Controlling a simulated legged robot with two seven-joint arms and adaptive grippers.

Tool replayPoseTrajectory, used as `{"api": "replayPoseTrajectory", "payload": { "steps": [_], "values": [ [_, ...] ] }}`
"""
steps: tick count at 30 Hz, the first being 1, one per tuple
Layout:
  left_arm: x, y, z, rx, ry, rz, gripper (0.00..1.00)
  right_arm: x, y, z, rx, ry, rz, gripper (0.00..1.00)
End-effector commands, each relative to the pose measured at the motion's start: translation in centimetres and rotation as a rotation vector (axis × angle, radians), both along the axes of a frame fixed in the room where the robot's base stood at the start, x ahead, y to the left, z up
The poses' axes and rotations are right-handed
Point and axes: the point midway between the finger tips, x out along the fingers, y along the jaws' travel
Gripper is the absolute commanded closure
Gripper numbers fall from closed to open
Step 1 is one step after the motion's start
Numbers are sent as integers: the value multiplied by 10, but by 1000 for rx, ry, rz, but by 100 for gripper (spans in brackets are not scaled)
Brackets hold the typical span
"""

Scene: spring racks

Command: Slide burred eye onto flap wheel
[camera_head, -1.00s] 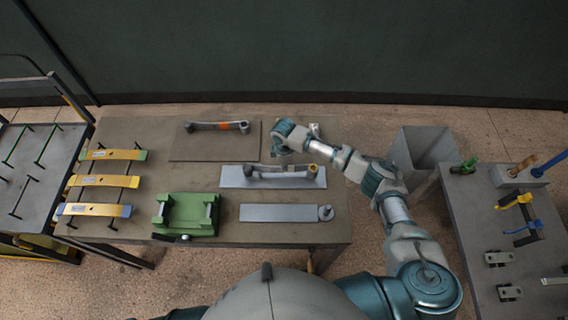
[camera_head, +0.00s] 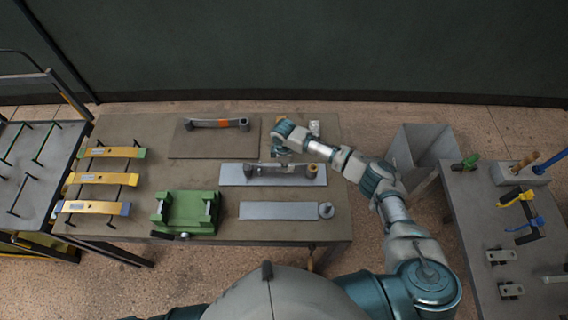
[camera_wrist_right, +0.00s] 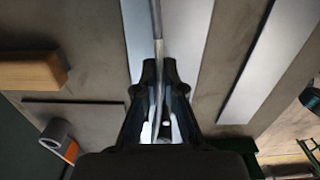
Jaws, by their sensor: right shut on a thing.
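My right gripper (camera_wrist_right: 160,95) is shut on a long, thin grey leaf (camera_wrist_right: 157,25), seen edge-on in the right wrist view. In the head view this leaf (camera_head: 282,168) stands over the middle light plate, with my right gripper (camera_head: 280,154) at its middle. A small brownish round part (camera_head: 313,169) is at the right end of the leaf. I cannot tell whether it is the flap wheel, nor whether the eye is around it or beside it. Burrs are too small to see. My left gripper is not in view.
A second leaf with an orange band (camera_head: 224,123) lies on the rear dark mat. A green fixture (camera_head: 186,212) stands front left, and a front plate (camera_head: 280,211) carries a round part (camera_head: 326,210). Several coloured leaves (camera_head: 102,179) lie left. A grey bin (camera_head: 422,155) stands right.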

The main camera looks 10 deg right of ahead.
Motion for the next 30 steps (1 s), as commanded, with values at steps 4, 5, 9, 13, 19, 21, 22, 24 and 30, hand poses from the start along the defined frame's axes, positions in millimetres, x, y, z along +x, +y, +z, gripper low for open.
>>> {"api": "replayPoseTrajectory", "payload": {
  "steps": [4,5,9,13,19,21,22,24,30],
  "values": [
    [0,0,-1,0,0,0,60,1,1,-1,2,-3,0,85],
    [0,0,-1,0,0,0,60,1,1,0,2,-3,0,78],
    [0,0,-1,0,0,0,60,1,0,-1,1,-2,0,64],
    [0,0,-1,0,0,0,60,1,0,-2,1,-1,0,64],
    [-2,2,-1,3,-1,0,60,1,0,6,0,0,0,64],
    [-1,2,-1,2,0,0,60,1,0,17,1,-1,0,64],
    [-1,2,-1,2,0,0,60,1,1,23,2,-2,0,64],
    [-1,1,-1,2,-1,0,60,1,1,39,2,-3,1,64],
    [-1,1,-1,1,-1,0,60,2,1,84,1,-4,0,64]
  ]
}}
